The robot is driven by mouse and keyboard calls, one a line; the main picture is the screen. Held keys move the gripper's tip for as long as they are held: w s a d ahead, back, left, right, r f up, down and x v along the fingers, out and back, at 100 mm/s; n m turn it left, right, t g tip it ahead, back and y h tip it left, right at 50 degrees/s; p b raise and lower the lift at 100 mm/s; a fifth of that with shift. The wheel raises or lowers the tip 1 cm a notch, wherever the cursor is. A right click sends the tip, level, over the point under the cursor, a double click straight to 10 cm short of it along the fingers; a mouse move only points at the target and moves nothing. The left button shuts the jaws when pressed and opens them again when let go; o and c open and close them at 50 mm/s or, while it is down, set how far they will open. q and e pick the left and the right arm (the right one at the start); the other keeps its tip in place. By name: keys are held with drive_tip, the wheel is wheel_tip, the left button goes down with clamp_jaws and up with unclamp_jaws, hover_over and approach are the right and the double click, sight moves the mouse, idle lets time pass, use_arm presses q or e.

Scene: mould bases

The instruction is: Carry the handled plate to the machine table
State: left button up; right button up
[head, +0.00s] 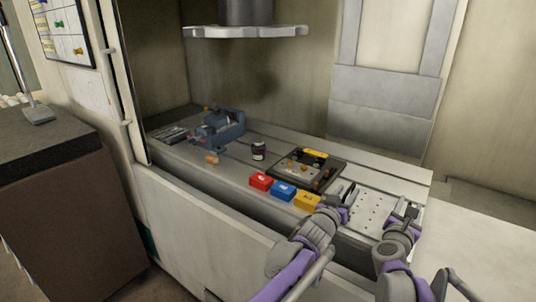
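The handled plate (370,212) is a pale plate with rows of small holes, at the right end of the machine table (225,167). My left gripper (345,194) is at the plate's left edge and my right gripper (405,212) is at its right edge. The handles are mostly hidden by my grippers, so I cannot tell whether the fingers are shut on them. I cannot tell whether the plate rests on the table or is held just above it.
Red (260,181), blue (283,190) and yellow (306,200) boxes line the table's front edge. A dark mould base (296,180) lies behind them, close to my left gripper. A dark jar (259,150) and a blue vise (217,130) stand further left. A spindle head hangs above.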

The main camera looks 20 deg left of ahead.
drive_tip(key=shift+s+a, duration=0.15)
drive_tip(key=shift+s, duration=0.4)
use_arm(q)
drive_tip(key=v, duration=1.2)
use_arm(e)
drive_tip(key=v, duration=1.1)
drive_tip(key=shift+w, duration=0.1)
